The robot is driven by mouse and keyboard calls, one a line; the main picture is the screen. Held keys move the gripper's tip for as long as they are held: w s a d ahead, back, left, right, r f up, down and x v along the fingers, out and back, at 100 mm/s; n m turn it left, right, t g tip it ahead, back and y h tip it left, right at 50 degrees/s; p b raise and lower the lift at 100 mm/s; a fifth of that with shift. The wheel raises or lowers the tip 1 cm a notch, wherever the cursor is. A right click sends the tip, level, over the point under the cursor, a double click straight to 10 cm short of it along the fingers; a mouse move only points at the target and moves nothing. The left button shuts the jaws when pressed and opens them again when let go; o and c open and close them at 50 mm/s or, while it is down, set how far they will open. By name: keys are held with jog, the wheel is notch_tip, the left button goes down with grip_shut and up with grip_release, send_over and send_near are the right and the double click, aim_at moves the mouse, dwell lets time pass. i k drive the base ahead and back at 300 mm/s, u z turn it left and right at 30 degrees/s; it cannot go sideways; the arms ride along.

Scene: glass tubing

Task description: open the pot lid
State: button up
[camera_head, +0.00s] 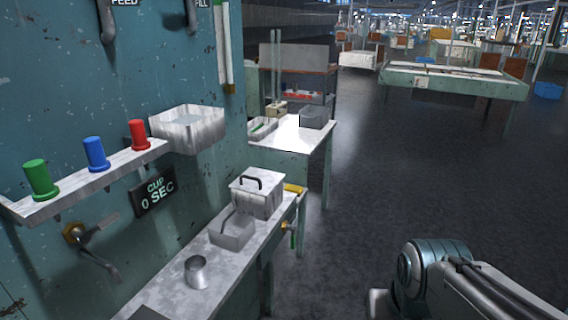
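The pot (257,204) is a square pale metal box on the far part of the narrow bench. Its flat lid (262,188) sits on top, with a dark arched handle (251,180) standing up from it. The lid looks closed. My arm shows at the lower right, well apart from the pot, over the floor. My gripper is outside the picture.
An open metal container (232,232) and a metal cup (196,272) stand on the bench (172,268) nearer than the pot. A shelf (85,185) with green, blue and red knobs juts from the teal wall. The floor (400,190) to the right is clear.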

aim_at(257, 175)
jog(key=z, duration=0.05)
jog(key=i, duration=1)
jog(key=u, duration=0.7)
